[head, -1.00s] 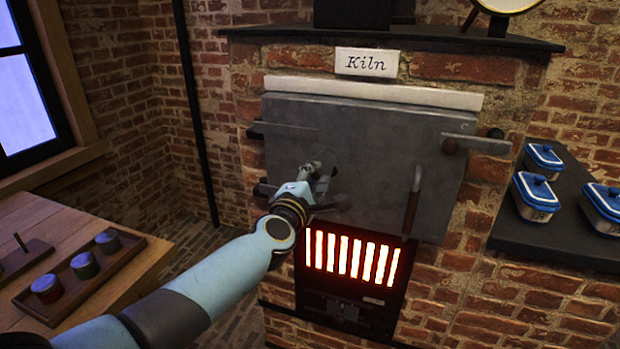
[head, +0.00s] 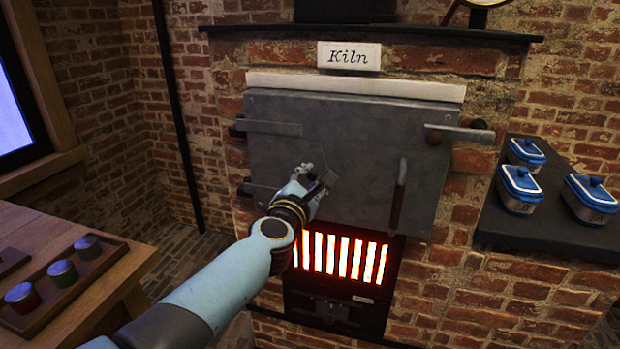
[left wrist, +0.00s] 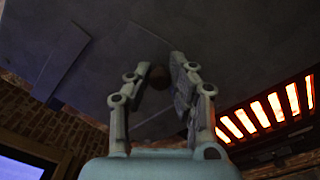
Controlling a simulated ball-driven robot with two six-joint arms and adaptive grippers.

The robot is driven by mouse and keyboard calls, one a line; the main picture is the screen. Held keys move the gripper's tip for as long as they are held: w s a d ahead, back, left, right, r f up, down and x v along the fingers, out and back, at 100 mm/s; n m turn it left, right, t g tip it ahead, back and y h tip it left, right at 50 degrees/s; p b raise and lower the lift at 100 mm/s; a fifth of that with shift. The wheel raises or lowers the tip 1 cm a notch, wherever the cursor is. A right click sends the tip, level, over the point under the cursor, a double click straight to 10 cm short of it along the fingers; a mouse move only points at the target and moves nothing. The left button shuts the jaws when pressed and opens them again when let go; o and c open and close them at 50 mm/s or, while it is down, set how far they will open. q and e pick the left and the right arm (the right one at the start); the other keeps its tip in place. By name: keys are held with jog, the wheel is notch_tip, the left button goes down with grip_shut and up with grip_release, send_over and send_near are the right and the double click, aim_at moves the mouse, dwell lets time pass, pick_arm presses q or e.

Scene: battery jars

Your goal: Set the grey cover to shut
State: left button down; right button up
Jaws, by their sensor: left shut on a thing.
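The kiln's grey metal door (head: 280,155) stands flat across the front of the brick kiln, above the glowing grate. A thin, lighter grey plate, apparently the grey cover (head: 329,179), shows on the door's lower middle, partly behind my left gripper (head: 318,180). In the left wrist view, a dark brown round knob (left wrist: 160,77) sits between the fingers of my left gripper (left wrist: 157,80), in front of the grey door (left wrist: 100,50). The gripper is shut on this knob. The cover's exact outline and whatever lies behind it are hidden. My right gripper is not in view.
A vertical handle (head: 398,195) stands out from the door, right of my gripper. A latch bar (head: 460,132) is at the right edge. The glowing grate (head: 340,257) is just below. Blue-lidded boxes (head: 520,185) stand on the right shelf; small jars (head: 62,272) stand on the left table.

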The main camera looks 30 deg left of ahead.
pick_arm(q)
jog(key=shift+f, duration=0.1)
jog(key=c, duration=1.1)
grip_release()
jog(key=shift+c, duration=0.2)
jog(key=v, duration=1.2)
